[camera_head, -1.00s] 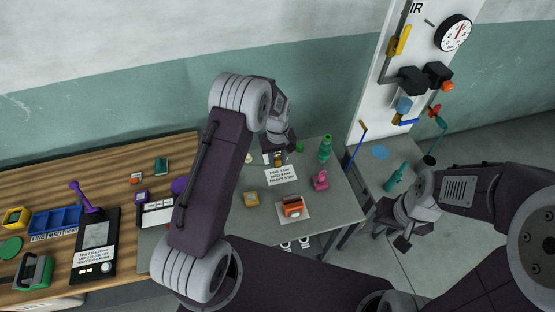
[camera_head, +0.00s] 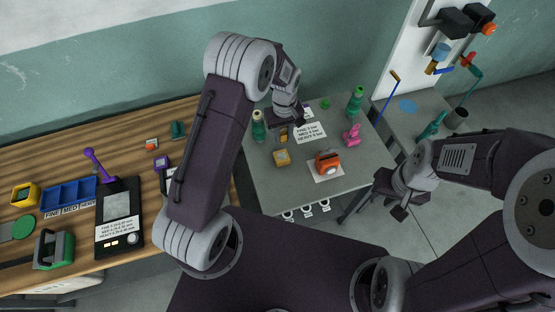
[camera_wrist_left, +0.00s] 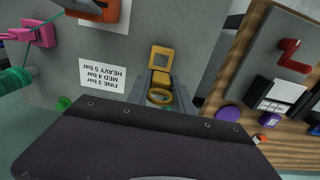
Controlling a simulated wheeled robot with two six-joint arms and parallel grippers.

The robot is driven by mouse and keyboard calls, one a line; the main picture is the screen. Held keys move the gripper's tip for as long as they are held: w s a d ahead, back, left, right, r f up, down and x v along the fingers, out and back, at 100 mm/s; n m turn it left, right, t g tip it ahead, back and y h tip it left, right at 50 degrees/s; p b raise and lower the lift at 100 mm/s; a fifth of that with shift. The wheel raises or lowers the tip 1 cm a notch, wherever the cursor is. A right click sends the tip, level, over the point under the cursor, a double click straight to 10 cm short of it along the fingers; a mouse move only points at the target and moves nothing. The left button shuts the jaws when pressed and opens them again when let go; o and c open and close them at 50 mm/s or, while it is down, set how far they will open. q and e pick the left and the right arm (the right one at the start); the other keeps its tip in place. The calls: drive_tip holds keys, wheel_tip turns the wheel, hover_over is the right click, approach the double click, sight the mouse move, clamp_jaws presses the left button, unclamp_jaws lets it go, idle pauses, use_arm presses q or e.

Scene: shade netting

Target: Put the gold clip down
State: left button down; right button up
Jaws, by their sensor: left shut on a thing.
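The gold clip (camera_wrist_left: 160,96) is between the fingers of my left gripper (camera_wrist_left: 161,90) in the left wrist view, with its ring showing. In the head view the clip (camera_head: 283,134) shows small below my left gripper (camera_head: 284,128), low over the grey table (camera_head: 262,190). Whether the clip touches the table I cannot tell. A gold square block (camera_head: 282,157) lies just in front of it; it also shows in the wrist view (camera_wrist_left: 162,57). My right gripper (camera_head: 401,211) hangs beyond the table's right side, its jaws unclear.
The wooden bench (camera_head: 60,135) is at left. The table's front left is clear.

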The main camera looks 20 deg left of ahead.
use_arm(q)
drive_tip(key=shift+w+d+f, duration=0.1)
drive_tip(key=shift+d+f, duration=0.1)
drive_tip(key=p, duration=0.1)
hover_over(282, 156)
drive_tip(key=f, duration=0.4)
drive_tip(key=shift+s+a+f, duration=0.2)
drive_tip(key=shift+a+f, duration=0.05)
drive_tip(key=shift+f, duration=0.1)
drive_tip(key=shift+w+f, duration=0.1)
drive_tip(key=shift+f, duration=0.4)
drive_tip(key=f, duration=0.2)
drive_tip(key=f+p, duration=0.1)
drive_tip(key=shift+d+f, duration=0.25)
drive_tip(key=shift+f, duration=0.1)
drive_tip(key=shift+a+f, duration=0.1)
drive_tip(key=shift+a, duration=0.05)
drive_tip(key=shift+f, duration=0.15)
drive_tip(key=c, duration=1.1)
unclamp_jaws()
